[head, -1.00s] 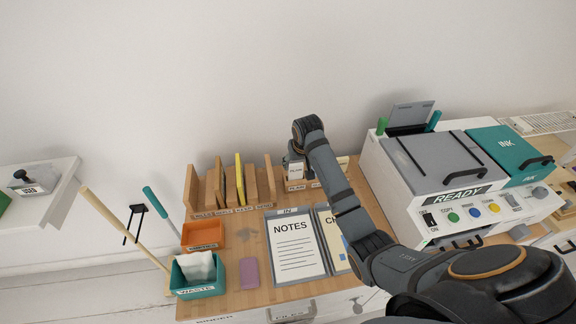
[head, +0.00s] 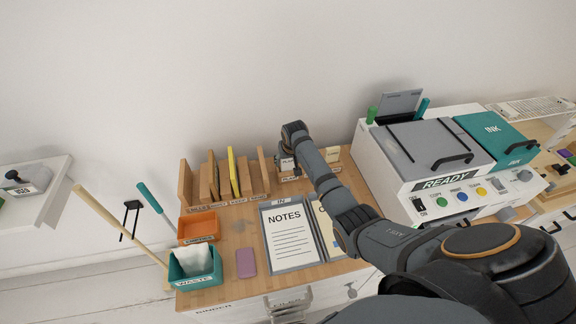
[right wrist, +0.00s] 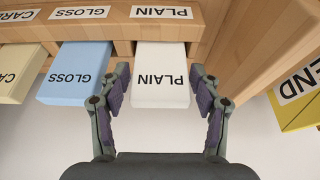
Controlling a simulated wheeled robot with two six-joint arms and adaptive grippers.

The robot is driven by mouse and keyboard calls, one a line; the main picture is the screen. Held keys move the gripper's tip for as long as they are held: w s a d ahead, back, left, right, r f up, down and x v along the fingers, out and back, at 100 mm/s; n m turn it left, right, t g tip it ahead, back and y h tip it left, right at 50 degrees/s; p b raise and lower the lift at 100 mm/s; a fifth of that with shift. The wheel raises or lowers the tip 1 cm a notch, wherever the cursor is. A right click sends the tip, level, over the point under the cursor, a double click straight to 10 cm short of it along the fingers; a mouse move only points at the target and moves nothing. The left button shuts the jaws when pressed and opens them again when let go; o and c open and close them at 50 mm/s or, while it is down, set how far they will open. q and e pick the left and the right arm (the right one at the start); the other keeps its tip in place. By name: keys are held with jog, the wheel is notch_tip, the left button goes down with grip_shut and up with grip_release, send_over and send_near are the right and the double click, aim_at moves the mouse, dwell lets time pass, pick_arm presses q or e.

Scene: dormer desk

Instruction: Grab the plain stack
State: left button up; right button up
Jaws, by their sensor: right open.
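The plain stack (right wrist: 161,78) is a white block labelled PLAIN, in a slot of a wooden rack (right wrist: 150,27) in the right wrist view. My right gripper (right wrist: 159,88) is open, with one finger on each side of the stack's near end. Narrow gaps seem to show between the fingers and the stack, so it is not clearly gripped. In the head view my right wrist is over the rack at the back of the desk and mostly hides the stack. My left gripper is not in view.
A blue GLOSS stack (right wrist: 75,75) and a cream CARD stack (right wrist: 18,75) sit beside the plain one. A wooden wall and yellow block (right wrist: 298,100) stand right. The head view shows a NOTES board (head: 288,235), printer (head: 440,160) and waste bin (head: 196,280).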

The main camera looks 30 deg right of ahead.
jog(key=shift+w+f, duration=0.25)
jog(key=shift+f, duration=0.15)
jog(key=shift+s, duration=0.1)
jog(key=shift+c, duration=0.5)
jog(key=c, duration=0.8)
jog(key=shift+r, duration=0.1)
notch_tip(320, 180, up, 10)
jog(key=shift+f+b, duration=0.1)
jog(key=shift+b, duration=0.35)
